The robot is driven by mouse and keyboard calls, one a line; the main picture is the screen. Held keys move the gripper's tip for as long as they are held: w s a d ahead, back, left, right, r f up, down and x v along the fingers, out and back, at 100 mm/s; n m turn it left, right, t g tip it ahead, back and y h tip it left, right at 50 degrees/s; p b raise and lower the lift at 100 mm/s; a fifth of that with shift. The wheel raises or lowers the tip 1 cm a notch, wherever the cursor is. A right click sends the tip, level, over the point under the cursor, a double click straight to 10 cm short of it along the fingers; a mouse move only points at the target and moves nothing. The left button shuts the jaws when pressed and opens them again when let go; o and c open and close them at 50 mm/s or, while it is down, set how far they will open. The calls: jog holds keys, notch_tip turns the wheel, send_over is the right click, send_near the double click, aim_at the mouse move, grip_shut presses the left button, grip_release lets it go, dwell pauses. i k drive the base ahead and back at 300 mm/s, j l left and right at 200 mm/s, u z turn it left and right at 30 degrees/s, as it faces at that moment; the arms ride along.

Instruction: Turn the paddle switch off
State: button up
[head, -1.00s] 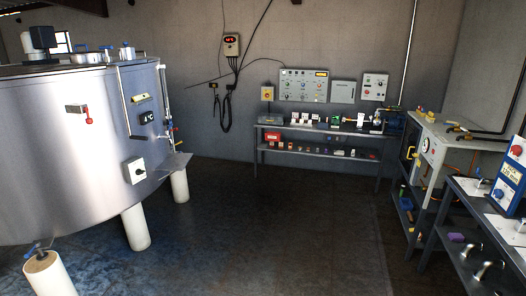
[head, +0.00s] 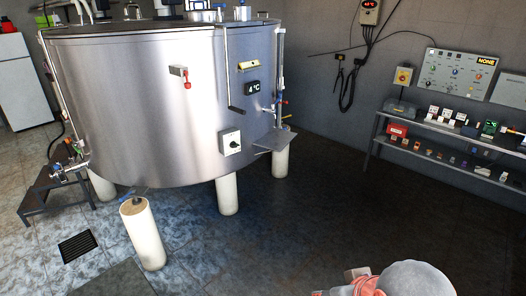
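A white switch box (head: 230,142) with a black rotary knob is mounted low on the front of the steel tank (head: 140,110) in the head view. Its knob looks tilted, but its markings are too small to read. No label shows which switch is the paddle switch. A yellow box with a red knob (head: 404,76) also hangs on the back wall. Part of my arm shows at the bottom edge, well apart from the tank. My gripper's fingers are not visible.
A white post (head: 143,233) stands on the floor in front of the tank. A small metal shelf (head: 273,141) juts from the tank's right side. A workbench (head: 376,146) with many small items stands at the right. The dark floor between is clear.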

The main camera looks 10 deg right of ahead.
aim_at(232, 145)
jog(key=i+l+u, duration=0.3)
jog(key=i+l, duration=1.9)
jog(key=k+l+z, duration=0.05)
jog(key=l, duration=0.05)
